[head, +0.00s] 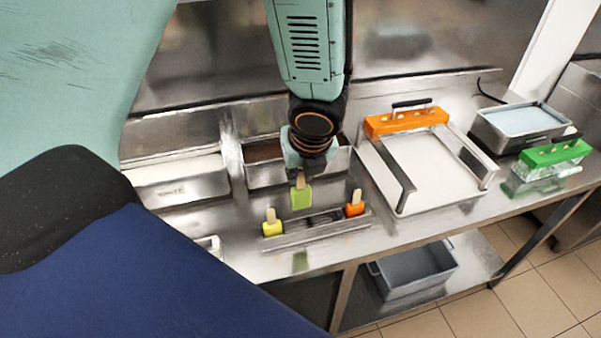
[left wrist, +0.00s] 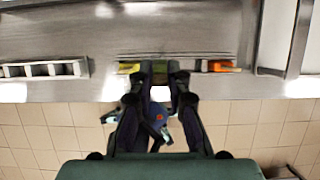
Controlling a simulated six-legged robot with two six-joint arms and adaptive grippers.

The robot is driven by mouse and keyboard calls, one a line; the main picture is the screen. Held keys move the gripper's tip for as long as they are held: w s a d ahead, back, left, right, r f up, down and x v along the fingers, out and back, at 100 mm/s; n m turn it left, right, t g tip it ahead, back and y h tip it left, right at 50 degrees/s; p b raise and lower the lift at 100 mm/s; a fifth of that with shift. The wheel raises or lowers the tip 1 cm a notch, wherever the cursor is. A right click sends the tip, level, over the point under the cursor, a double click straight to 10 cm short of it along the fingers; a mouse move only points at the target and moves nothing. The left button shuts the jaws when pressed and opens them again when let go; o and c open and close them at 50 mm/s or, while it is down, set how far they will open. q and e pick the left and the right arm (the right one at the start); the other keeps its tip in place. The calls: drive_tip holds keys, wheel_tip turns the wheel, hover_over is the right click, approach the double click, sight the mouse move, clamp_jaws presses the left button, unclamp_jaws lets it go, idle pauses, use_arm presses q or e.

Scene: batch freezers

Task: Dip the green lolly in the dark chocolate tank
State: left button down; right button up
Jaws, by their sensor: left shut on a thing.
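My left gripper (head: 303,174) points down and is shut on the stick of the green lolly (head: 301,197). The lolly hangs upright, apparently just above the lolly rack (head: 318,232), between the yellow lolly (head: 272,226) and the orange lolly (head: 354,209). My right gripper is not in view.
A tank with white contents (head: 180,182) stands left of the chocolate tank. Right are a white tray (head: 432,172) with an orange-handled frame (head: 406,122), a pale blue tank (head: 520,120) and a green-handled mould (head: 553,153). A grey bin (head: 415,268) sits below the counter.

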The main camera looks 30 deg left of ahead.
use_arm(q)
drive_tip(key=shift+w+r+p, duration=0.1)
drive_tip(key=shift+r+p, duration=0.6)
drive_tip(key=shift+r, duration=0.2)
drive_tip(key=shift+r+p, duration=0.65)
drive_tip(key=shift+r, duration=2.25)
drive_tip(key=shift+s, duration=0.2)
